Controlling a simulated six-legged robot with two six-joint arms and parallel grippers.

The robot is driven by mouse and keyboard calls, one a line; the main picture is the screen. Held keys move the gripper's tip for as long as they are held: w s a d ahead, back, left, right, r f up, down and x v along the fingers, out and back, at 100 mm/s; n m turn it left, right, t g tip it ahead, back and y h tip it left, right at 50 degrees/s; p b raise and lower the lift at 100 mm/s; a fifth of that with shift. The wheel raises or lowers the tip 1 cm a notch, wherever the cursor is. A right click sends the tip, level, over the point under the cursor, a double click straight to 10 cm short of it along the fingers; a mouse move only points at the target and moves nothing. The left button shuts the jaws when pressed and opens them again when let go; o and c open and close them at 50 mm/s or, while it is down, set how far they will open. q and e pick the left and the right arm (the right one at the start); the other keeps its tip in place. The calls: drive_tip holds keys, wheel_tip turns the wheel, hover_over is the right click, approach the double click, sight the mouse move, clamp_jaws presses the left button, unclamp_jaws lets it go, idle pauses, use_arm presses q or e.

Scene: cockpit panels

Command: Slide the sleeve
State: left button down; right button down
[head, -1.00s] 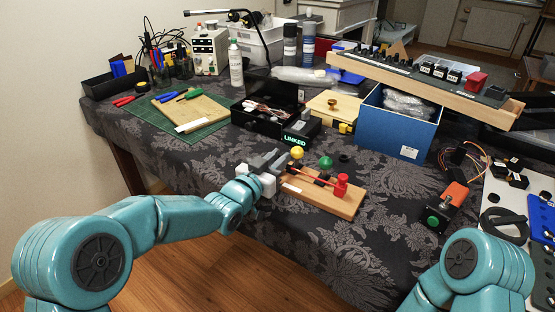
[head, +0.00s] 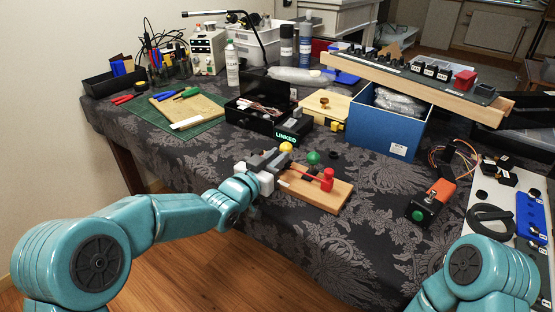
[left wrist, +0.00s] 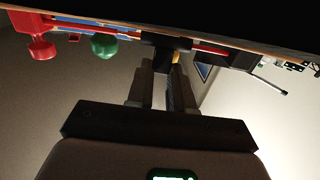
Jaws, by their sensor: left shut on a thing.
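A wooden board (head: 322,195) lies on the dark patterned cloth. It bears a red rod (head: 306,174) that ends at a red upright post (head: 328,178). A green ball (head: 313,157) and a yellow ball (head: 286,147) stand behind the rod. My left gripper (head: 283,156) is at the board's left end, close by the yellow ball. In the left wrist view, its fingers (left wrist: 164,62) are shut on a dark piece, seemingly the sleeve (left wrist: 163,40), in line with the red rod. My right gripper is out of view.
Behind are an open black case (head: 262,125) and a blue box (head: 385,135). Cloth in front of the board is clear.

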use_arm(q)
drive_tip(key=shift+w+a, duration=0.1)
drive_tip(key=shift+a, duration=0.05)
drive_tip(key=c, duration=1)
unclamp_jaws()
drive_tip(key=shift+a, duration=0.1)
drive_tip(key=v, duration=1.6)
